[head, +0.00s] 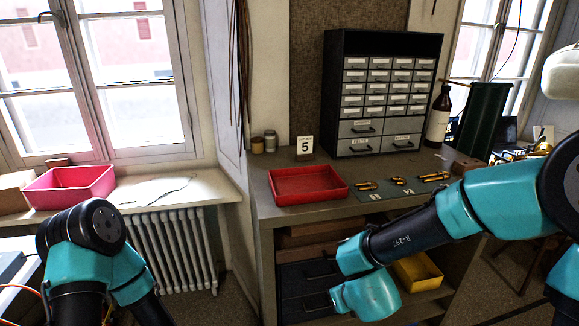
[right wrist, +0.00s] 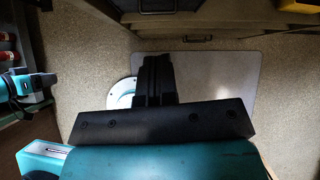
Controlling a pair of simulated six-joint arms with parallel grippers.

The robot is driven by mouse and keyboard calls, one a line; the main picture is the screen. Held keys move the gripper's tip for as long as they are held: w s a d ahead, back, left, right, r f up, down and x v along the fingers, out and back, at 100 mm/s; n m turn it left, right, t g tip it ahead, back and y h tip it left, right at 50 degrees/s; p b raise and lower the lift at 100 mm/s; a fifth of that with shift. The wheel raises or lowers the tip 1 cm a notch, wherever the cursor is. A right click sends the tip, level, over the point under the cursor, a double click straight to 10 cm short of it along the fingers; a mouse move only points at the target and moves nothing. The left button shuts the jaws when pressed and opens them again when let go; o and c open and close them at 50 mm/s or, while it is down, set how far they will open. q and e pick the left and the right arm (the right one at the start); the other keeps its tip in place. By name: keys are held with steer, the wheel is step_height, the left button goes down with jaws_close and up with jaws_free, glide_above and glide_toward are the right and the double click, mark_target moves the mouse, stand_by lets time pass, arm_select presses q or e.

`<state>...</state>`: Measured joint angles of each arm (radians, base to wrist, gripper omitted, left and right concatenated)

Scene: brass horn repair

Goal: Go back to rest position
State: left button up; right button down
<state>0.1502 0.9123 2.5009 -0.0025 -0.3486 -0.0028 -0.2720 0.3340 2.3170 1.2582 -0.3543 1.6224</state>
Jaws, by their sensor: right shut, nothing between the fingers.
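In the right wrist view my right gripper (right wrist: 155,60) has its two black fingers together with nothing between them. It hangs over the floor, below the bench top. In the head view my right arm reaches in from the right, across the front of the bench; its fingers do not show there. My left arm stands folded at the lower left of the head view, in front of the radiator, and its gripper is out of sight.
A yellow bin (head: 425,270) sits on a shelf below. A pink bin (head: 70,190) stands on the windowsill.

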steer(key=s+d+f+n+g, duration=0.2)
steer(key=s+f+n, duration=0.1)
steer(key=f+n, duration=0.6)
steer(key=s+d+f+n+g+y, duration=0.1)
steer(key=s+f+n, duration=0.3)
steer(key=f+n, duration=0.6)
steer(key=s+d+f+n+g+y, duration=0.1)
steer(key=s+d+f+n+g, duration=0.2)
steer(key=f+n, duration=0.6)
steer(key=shift+s+d+f+n+g, duration=0.15)
steer(key=shift+s+d+n+g, duration=0.25)
steer(key=shift+n, duration=0.8)
steer(key=shift+s, duration=0.1)
